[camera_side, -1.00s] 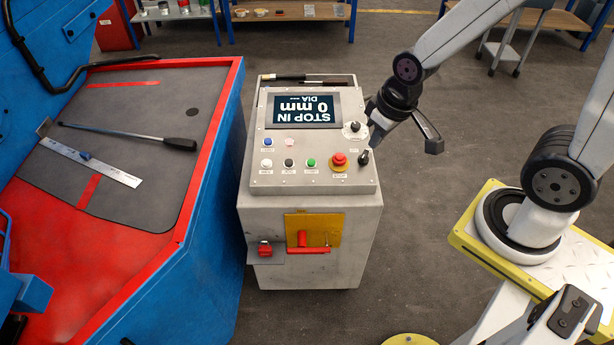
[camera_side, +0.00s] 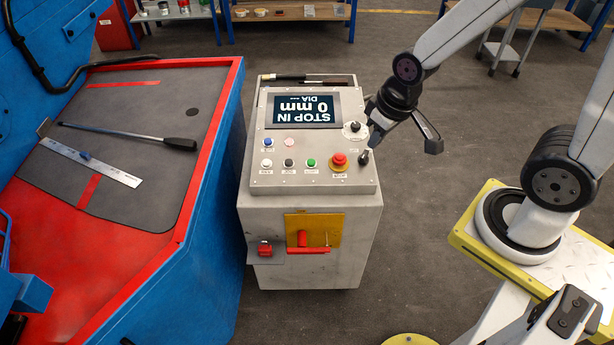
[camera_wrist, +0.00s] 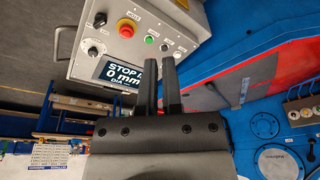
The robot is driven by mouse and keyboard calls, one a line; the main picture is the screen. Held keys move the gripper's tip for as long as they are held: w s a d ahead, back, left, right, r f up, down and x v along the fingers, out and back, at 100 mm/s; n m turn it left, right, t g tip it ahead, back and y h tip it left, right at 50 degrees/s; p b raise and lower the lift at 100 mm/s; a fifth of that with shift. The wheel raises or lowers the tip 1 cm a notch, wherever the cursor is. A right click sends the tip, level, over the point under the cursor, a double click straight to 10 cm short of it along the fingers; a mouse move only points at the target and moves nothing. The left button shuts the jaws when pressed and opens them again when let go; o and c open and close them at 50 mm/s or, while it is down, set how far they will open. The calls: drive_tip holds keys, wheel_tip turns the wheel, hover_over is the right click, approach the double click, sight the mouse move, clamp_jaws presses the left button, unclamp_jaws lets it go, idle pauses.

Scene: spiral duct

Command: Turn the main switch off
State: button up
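The grey control cabinet (camera_side: 320,228) stands in the middle of the side view. Its front carries a yellow plate (camera_side: 328,224) with a red handle (camera_side: 302,238) and a horizontal red bar. A red knob on a small grey bracket (camera_side: 264,248) sits left of the plate. I cannot read which is the main switch. The cabinet front is out of the wrist view.
The panel top has a screen reading "STOP IN 0 mm" (camera_side: 304,109), a red emergency button (camera_side: 339,160), a black knob (camera_side: 354,127) and several small buttons. Tools lie behind the screen. A blue and red machine (camera_side: 207,190) stands close left. Floor right of the cabinet is clear.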

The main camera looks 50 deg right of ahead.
drive_tip(key=o, duration=0.6)
drive_tip(key=shift+w+d, duration=0.1)
drive_tip(key=shift+w, duration=0.1)
drive_tip(key=shift+c, duration=0.2)
drive_tip(key=m+g, duration=0.2)
drive_tip(key=m, duration=1.3)
hover_over(365, 154)
drive_tip(key=f, duration=1.6)
drive_tip(key=shift+s, duration=0.25)
drive_tip(key=shift+d+f, duration=0.1)
drive_tip(key=shift+f, duration=0.1)
drive_tip(key=shift+f, duration=0.1)
drive_tip(key=shift+w+f, duration=0.15)
drive_tip(key=shift+f, duration=1.75)
drive_tip(key=shift+w+f, duration=0.15)
drive_tip(key=shift+f, duration=1.75)
